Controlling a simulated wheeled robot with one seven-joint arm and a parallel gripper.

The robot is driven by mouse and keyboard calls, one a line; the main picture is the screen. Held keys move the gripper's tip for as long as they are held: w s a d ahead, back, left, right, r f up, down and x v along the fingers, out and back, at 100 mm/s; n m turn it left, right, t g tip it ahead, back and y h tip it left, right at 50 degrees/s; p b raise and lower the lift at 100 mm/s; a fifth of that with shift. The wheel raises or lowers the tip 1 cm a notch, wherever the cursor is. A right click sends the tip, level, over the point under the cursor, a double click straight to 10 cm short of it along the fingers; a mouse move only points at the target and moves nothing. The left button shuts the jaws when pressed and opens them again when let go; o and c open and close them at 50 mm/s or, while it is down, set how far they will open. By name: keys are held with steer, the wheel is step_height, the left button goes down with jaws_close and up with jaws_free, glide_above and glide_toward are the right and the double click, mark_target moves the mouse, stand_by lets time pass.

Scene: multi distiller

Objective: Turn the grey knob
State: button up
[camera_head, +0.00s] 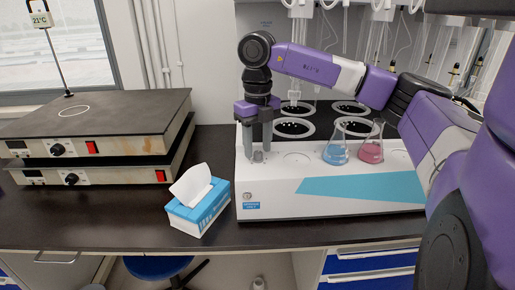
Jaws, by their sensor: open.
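My gripper (258,150) points straight down over the left end of the white distiller (270,208). Its grey fingers are apart, with the tips close to the distiller's top. A small grey piece (258,157) shows low between the fingertips and looks like the grey knob. The fingers partly hide it, and I cannot tell whether they touch it. A small round metal fitting (248,196) sits on the distiller's front face, below the gripper.
Flasks with blue (336,152) and pink (371,151) liquid stand on the distiller to the right. Glassware hangs behind. A tissue box (207,212) stands left of the distiller. Two stacked hot plates (90,115) with black knobs are farther left. The front counter strip is clear.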

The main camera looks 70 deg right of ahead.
steer(key=shift+f, duration=0.45)
steer(key=shift+c, duration=0.4)
jaws_close()
